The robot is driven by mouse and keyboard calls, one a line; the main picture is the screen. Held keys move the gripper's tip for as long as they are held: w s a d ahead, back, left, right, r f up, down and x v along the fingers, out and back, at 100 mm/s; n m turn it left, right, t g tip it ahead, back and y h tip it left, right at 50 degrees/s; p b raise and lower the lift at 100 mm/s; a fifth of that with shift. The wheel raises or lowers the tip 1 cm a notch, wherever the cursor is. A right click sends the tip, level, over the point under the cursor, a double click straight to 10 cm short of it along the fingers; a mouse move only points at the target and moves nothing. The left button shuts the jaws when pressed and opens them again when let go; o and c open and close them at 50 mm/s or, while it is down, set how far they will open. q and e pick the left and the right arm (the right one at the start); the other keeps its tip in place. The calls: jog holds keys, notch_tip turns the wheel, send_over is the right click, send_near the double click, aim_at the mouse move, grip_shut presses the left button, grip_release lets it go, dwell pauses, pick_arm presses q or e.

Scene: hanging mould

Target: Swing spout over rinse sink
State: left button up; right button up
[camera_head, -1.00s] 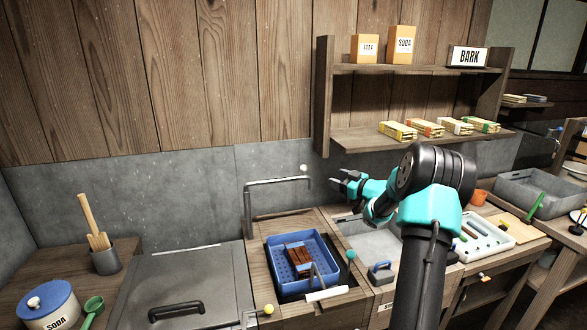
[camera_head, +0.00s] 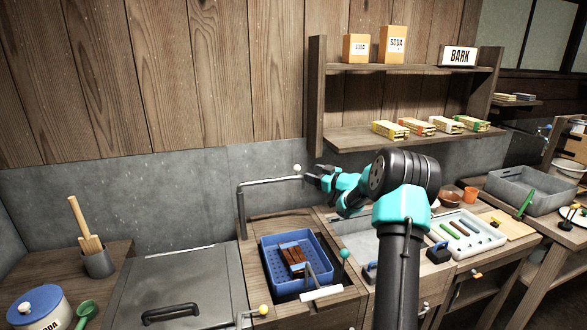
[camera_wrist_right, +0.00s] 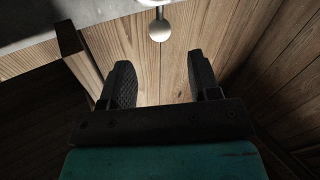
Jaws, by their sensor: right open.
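The spout (camera_head: 268,181) is a thin grey pipe that rises behind the blue basin and runs to the right along the wall. A white ball knob (camera_head: 297,168) stands at its right end. My right gripper (camera_head: 312,177) is open beside this knob, just to its right. In the right wrist view the white knob (camera_wrist_right: 160,31) lies ahead of the open, empty fingers (camera_wrist_right: 158,80), not between them. A grey sink (camera_head: 376,242) lies right of the blue basin, partly hidden by my right arm; I cannot tell if it is the rinse sink. My left gripper is not in view.
The blue basin (camera_head: 265,262) holds a brown block. A teal ball knob (camera_head: 345,254) stands at its right. A wooden shelf (camera_head: 350,139) with boxes hangs above my right arm. A white tray (camera_head: 490,239) stands farther right. A grey lid (camera_head: 185,275) lies left.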

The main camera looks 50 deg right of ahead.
jog(key=w, duration=1)
jog(key=shift+a, duration=0.35)
jog(key=shift+w, duration=0.1)
grip_shut()
